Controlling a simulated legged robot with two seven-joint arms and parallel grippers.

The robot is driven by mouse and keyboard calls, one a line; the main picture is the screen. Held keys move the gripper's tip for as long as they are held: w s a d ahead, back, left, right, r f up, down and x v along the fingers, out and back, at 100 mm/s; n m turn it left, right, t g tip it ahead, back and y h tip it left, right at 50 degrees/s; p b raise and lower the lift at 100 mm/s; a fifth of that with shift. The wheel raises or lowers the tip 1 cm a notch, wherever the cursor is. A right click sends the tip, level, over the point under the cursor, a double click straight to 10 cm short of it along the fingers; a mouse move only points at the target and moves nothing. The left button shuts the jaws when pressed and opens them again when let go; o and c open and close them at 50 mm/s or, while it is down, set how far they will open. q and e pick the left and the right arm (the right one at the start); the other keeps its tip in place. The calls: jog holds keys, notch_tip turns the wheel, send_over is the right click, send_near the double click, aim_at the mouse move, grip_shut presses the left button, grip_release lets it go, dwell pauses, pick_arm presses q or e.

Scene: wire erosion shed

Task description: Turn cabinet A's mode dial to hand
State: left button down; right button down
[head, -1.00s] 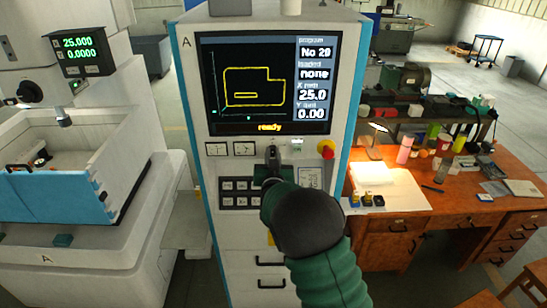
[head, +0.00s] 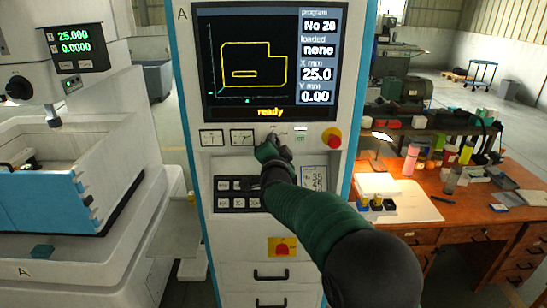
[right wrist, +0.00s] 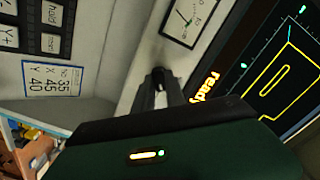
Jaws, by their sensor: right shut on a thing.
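Cabinet A (head: 228,240) stands in the middle of the head view, marked with an A at its top left. Its mode dial (right wrist: 159,73) shows as a small dark knob between my fingertips in the right wrist view. My right gripper (head: 271,140) is at the control strip under the screen, right of two gauges, and is shut on the dial. The gripper also shows in the right wrist view (right wrist: 160,84). The gripper hides most of the dial and its labels, so I cannot read its setting. My left gripper is not in view.
The screen (head: 268,60) above reads "ready". A red stop button (head: 332,138) sits right of the dial, and a keypad (head: 232,190) is below left. The machine with a blue tank (head: 55,205) stands left; a cluttered wooden desk (head: 470,215) stands right.

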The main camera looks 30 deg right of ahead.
jog(key=shift+m+b, duration=1.75)
jog(key=shift+m, duration=0.05)
jog(key=c, duration=1.4)
grip_release()
jog(key=shift+w+d+f, duration=0.1)
